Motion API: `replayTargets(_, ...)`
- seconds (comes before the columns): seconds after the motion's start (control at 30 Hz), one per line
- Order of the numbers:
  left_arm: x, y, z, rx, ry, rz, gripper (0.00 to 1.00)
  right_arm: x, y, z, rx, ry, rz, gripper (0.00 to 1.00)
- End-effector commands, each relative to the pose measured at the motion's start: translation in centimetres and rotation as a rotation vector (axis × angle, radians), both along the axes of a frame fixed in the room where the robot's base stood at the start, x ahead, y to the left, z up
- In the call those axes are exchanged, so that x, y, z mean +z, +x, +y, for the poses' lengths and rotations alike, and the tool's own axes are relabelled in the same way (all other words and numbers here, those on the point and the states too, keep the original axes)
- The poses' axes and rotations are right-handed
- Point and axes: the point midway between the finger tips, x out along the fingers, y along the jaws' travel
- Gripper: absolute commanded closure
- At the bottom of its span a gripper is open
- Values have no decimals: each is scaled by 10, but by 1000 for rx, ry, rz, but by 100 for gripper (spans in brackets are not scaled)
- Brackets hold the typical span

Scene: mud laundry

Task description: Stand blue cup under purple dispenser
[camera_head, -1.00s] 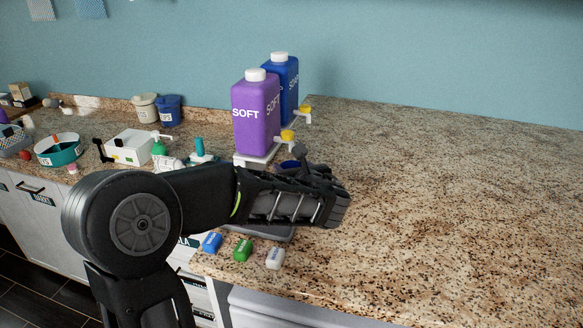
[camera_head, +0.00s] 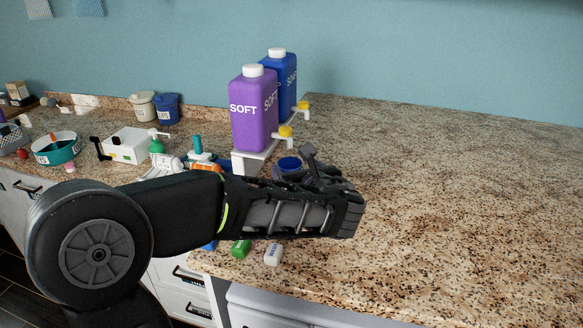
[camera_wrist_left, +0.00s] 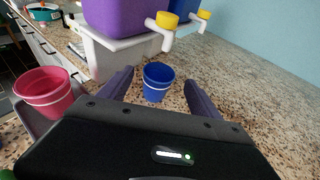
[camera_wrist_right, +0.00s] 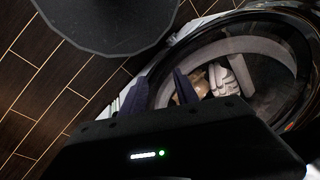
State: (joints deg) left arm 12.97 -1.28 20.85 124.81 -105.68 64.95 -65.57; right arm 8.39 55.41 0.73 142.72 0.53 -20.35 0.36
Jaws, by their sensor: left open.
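The purple dispenser (camera_head: 252,120) stands on a white stand, its yellow-capped spout (camera_wrist_left: 164,28) pointing right. The blue cup (camera_wrist_left: 157,82) stands upright on the counter, below the spout in the picture; I cannot tell whether it is exactly beneath. In the head view only its upper part (camera_head: 289,163) shows above my arm. My left gripper (camera_wrist_left: 158,88) is open, with its fingers apart on either side of the cup, not visibly touching it. My right gripper (camera_wrist_right: 160,90) is empty, its fingers apart, above a round machine door.
A pink cup (camera_wrist_left: 45,92) stands left of my left gripper. A blue dispenser (camera_head: 284,80) stands behind the purple one. Green (camera_head: 241,248) and white (camera_head: 273,254) small blocks lie near the counter's front edge. The counter's right side is clear.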

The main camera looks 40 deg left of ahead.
Motion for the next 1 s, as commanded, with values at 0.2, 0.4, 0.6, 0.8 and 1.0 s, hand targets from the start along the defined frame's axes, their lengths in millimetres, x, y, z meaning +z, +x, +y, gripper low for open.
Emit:
replayTargets(0.2, 12, -26, -33, -2, 1, -2, 27, -8, 1, 1, 1, 2, -4, 64)
replayTargets(0.4, 18, -37, -45, 1, 1, 0, 27, -10, 2, 1, 2, 3, -4, 64)
replayTargets(0.6, 18, -38, -46, 1, 0, 0, 27, -9, 2, 1, 2, 3, -4, 64)
replayTargets(0.8, 18, -37, -46, 1, 0, 0, 27, -10, 1, 1, 2, 3, -4, 64)
replayTargets(1.0, 18, -37, -46, 1, 0, 0, 27, -10, 1, 1, 1, 3, -4, 64)
